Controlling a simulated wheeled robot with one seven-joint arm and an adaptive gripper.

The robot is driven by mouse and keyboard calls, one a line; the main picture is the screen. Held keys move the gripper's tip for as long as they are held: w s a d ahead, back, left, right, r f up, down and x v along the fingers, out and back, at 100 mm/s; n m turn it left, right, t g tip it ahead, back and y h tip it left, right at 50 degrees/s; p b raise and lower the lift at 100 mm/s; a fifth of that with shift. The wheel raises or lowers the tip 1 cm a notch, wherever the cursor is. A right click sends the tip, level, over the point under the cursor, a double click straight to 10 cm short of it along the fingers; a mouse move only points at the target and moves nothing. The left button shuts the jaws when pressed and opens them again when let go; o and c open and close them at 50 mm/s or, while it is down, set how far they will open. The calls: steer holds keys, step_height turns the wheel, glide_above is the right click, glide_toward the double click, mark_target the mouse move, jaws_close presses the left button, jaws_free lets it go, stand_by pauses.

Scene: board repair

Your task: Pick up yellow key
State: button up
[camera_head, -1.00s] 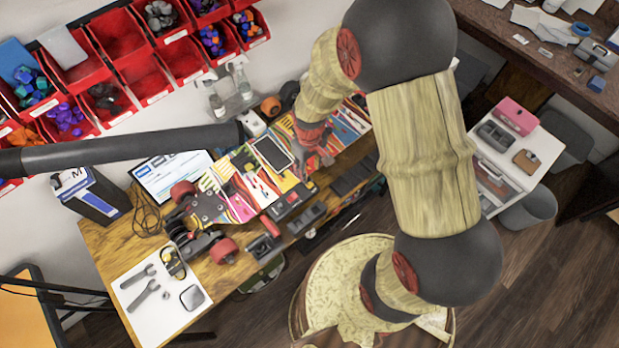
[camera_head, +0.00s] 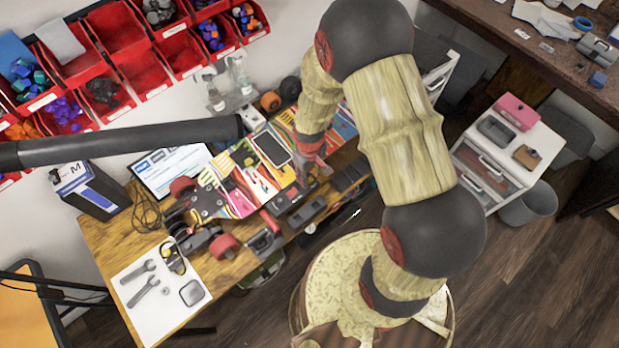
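A skateboard (camera_head: 206,203) with a colourful striped deck lies across the wooden workbench (camera_head: 110,239), with small tools and a phone (camera_head: 271,149) on it. I cannot clearly pick out a yellow key; small yellow and pink shapes on the deck left of the phone are too small to tell apart from its print. My gripper (camera_head: 318,166) is over the right part of the deck, just right of the phone, pointing down. Its fingers are small and partly hidden, so I cannot tell whether they are open or hold anything.
Black tool cases (camera_head: 306,212) lie along the bench's front edge. A white mat (camera_head: 141,313) with wrenches is at the lower left. A tablet (camera_head: 170,172) and a box (camera_head: 92,201) stand at the back left. Red bins (camera_head: 124,72) hang on the wall.

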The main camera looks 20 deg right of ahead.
jaws_close()
stand_by(0.6)
steer(key=shift+r, duration=0.45)
step_height(320, 180, up, 2)
steer(key=shift+w+r, duration=0.1)
steer(key=shift+r, duration=0.1)
steer(key=s+r+p, duration=0.1)
steer(key=s+r, duration=0.8)
steer(key=s, duration=0.5)
steer(key=shift+d+r, duration=0.35)
steer(key=shift+r, duration=0.05)
steer(key=shift+s, duration=0.1)
